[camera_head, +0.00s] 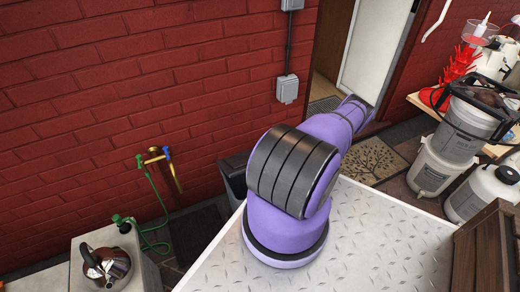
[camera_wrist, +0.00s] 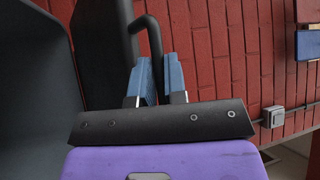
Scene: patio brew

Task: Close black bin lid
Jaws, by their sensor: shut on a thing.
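The black bin (camera_head: 232,182) stands by the brick wall, behind my arm in the head view, with only its left part showing. In the wrist view, a dark bin surface (camera_wrist: 28,95) fills the left side. The black lid (camera_wrist: 98,50) is beside it, with a wedge-shaped gap between them at the top of the picture. A thin, bent black handle (camera_wrist: 153,32) stands off the lid. My gripper (camera_wrist: 161,75) has blue fingertips on both sides of this handle and is shut on it. The head view hides my gripper behind my arm, and the lid's exact angle is unclear.
The red brick wall (camera_head: 130,90) is close behind the bin. A grey wall box (camera_head: 287,89) and a doorway are to the right. A tap with a green hose (camera_head: 150,190) is to the left. White containers (camera_head: 432,165) and a wooden crate (camera_head: 490,250) stand at the right.

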